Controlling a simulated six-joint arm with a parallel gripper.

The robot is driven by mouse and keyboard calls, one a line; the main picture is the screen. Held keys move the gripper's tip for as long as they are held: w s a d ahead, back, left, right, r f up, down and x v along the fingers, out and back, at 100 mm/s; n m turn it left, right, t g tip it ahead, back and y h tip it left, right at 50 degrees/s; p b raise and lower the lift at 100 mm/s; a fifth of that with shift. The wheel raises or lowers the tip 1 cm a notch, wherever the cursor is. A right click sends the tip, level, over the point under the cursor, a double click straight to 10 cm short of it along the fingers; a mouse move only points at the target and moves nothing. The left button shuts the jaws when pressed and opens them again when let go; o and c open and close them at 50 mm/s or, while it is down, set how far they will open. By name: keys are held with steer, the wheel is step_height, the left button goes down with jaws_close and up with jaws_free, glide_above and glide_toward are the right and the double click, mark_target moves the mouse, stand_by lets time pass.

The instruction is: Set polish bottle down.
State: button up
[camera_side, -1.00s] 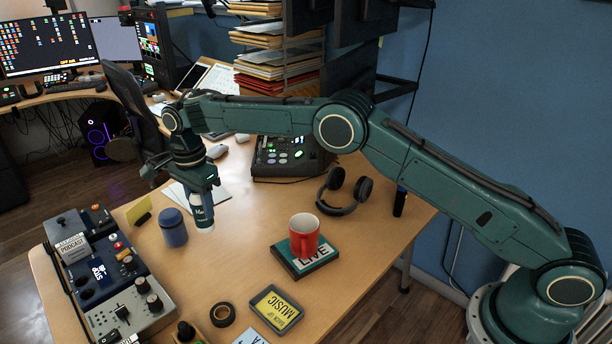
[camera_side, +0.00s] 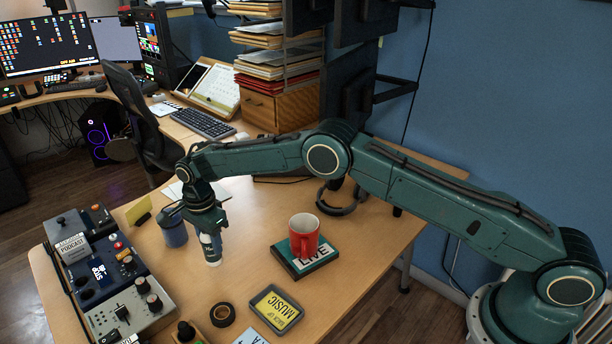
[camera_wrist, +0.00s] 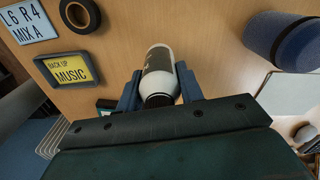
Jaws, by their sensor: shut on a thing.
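The polish bottle (camera_side: 210,248) is a small white bottle with a dark label band and, in the wrist view, a black cap; it also shows in the wrist view (camera_wrist: 160,62). My gripper (camera_side: 209,226) is shut on it from above, around its upper part, with the blue-grey fingers on either side in the wrist view (camera_wrist: 158,88). The bottle stands upright in the side view, its base at or just above the wooden desk (camera_side: 240,290); I cannot tell whether it touches. The gripper hides the bottle's top in the side view.
A red mug (camera_side: 304,234) sits on a "LIVE" box (camera_side: 300,262) to the right. A tape roll (camera_side: 222,314), a "MUSIC" case (camera_side: 276,308) and a control console (camera_side: 115,285) are nearer. Desk between them is bare.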

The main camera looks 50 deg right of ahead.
mark_target(212, 251)
steer(key=shift+f, duration=1.85)
steer(key=shift+f, duration=0.1)
steer(key=o, duration=1)
steer(key=shift+o, duration=0.2)
step_height(212, 251, up, 11)
steer(key=shift+r, duration=0.6)
